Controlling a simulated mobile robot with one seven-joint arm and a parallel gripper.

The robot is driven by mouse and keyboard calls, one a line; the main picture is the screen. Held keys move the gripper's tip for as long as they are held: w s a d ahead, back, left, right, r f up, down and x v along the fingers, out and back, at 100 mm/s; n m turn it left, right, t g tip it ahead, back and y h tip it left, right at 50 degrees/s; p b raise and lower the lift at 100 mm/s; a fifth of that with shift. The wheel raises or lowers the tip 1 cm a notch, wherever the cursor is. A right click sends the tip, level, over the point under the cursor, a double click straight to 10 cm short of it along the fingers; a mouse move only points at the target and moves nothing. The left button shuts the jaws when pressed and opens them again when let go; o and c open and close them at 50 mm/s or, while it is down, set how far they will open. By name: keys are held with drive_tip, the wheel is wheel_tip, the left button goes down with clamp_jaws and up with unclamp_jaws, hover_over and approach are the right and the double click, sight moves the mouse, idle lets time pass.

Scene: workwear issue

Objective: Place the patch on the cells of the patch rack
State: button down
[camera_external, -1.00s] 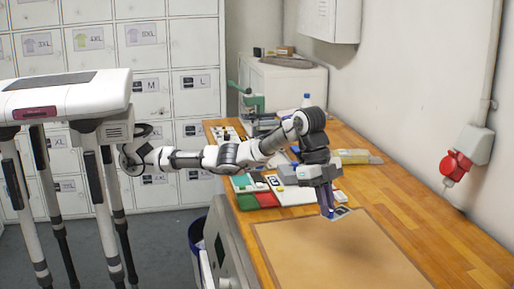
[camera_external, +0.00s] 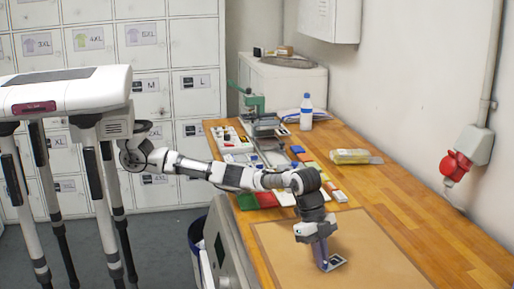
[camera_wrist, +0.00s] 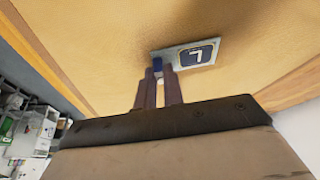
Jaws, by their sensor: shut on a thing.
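The patch (camera_wrist: 198,53) is a dark square with a pale letter-like mark on a light grey card. My gripper (camera_wrist: 160,78) is shut on the card's near end, by a small blue part. In the external view my gripper (camera_external: 322,264) points down over the tan mat, with the patch (camera_external: 338,261) sticking out to its right. I cannot tell whether the patch touches the mat. A white low piece (camera_external: 286,198) behind my arm may be the patch rack; my arm hides most of it, and its cells cannot be made out.
The tan mat (camera_external: 385,250) is otherwise clear. Green and red pieces (camera_external: 266,200) lie behind my arm. Further back are a green press (camera_external: 252,101), a bottle (camera_external: 306,112) and a yellow packet (camera_external: 350,156). A wall bounds the right side.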

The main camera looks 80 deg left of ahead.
drive_tip(key=c, duration=1.5)
unclamp_jaws()
drive_tip(key=b+v, duration=0.2)
drive_tip(key=v, duration=0.9)
drive_tip(key=shift+o, duration=0.5)
drive_tip(key=shift+s+a+r, duration=0.15)
drive_tip(key=shift+a+r, duration=0.15)
drive_tip(key=shift+r, duration=0.25)
